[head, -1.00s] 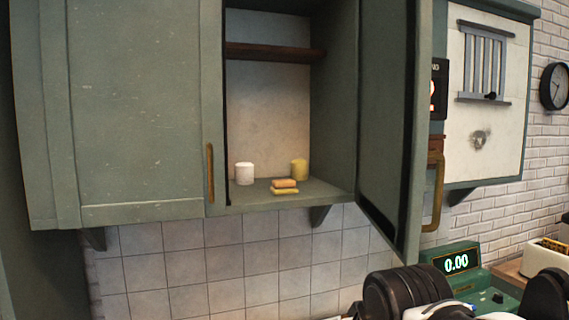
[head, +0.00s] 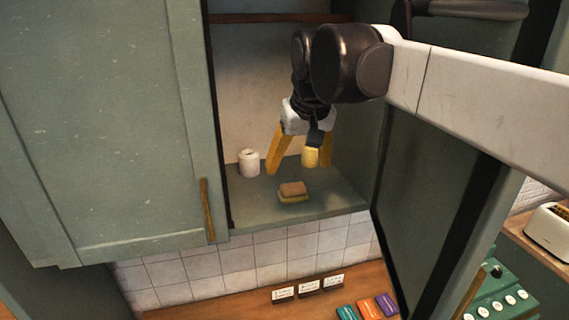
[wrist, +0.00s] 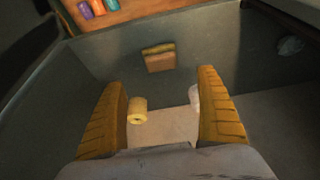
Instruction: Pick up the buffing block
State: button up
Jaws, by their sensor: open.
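The buffing block, a small slab with a tan top and a yellow underside (head: 292,191), lies flat on the cabinet shelf near its front edge. In the wrist view the block (wrist: 159,57) is above the middle of the picture, beyond the fingertips. My gripper (head: 299,168) has yellow fingers spread wide and is inside the cabinet, above and behind the block, apart from it.
A white roll (head: 249,163) stands left of the gripper and a yellow roll (head: 311,157) close by the right finger; I cannot tell whether they touch. The open cabinet door (head: 430,190) is on the right.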

aim_at(294, 187)
jog(key=shift+s+a+f, duration=0.2)
jog(key=shift+s+f, duration=0.15)
jog(key=shift+f, duration=0.2)
jog(key=shift+s+a+f, duration=0.2)
jog(key=shift+s+f, duration=0.1)
jog(key=shift+f, duration=0.2)
jog(key=x, duration=0.2)
jog(key=w+p+x, duration=0.1)
jog(key=x, duration=0.4)
jog(key=shift+w+d+p, duration=0.3)
jog(key=shift+w+p, duration=0.05)
jog(key=shift+p, duration=0.05)
jog(key=shift+s, duration=0.1)
jog(key=shift+s+r, duration=0.15)
jog(key=shift+s, duration=0.05)
jog(key=c, duration=1.3)
